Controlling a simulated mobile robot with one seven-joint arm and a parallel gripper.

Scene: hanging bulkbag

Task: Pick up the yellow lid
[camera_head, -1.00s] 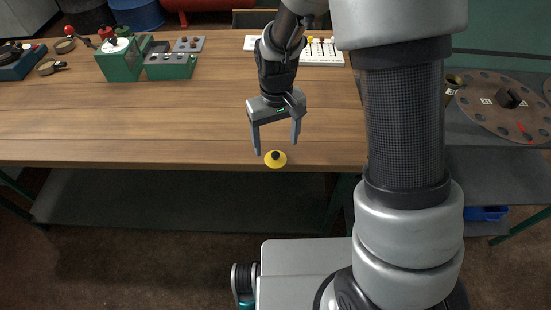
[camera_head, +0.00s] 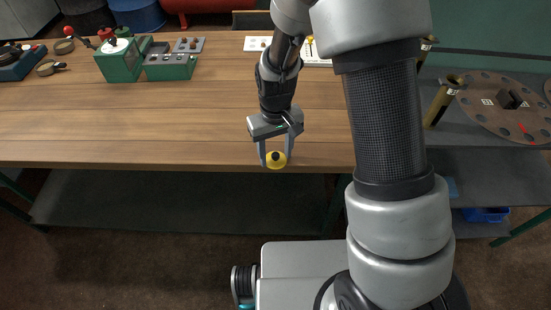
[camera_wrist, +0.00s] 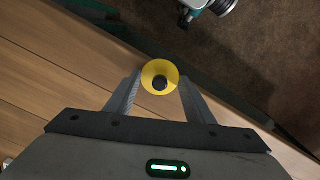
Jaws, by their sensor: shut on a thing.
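The yellow lid (camera_head: 276,160) is a small round disc with a dark knob in its middle. It is at the front edge of the wooden table. My gripper (camera_head: 275,163) is over that edge, pointing down, with its two fingers shut on the lid from either side. In the wrist view the lid (camera_wrist: 160,77) sits between the fingertips (camera_wrist: 160,80), its dark knob facing the camera. I cannot tell whether the lid still touches the table.
The wooden table (camera_head: 130,120) is clear around my gripper. Green boxes (camera_head: 120,62) stand at the back left. A white rack (camera_head: 258,43) is at the back. On the right, a grey bench holds a round brown plate (camera_head: 490,105) and a brass-coloured cylinder (camera_head: 440,102).

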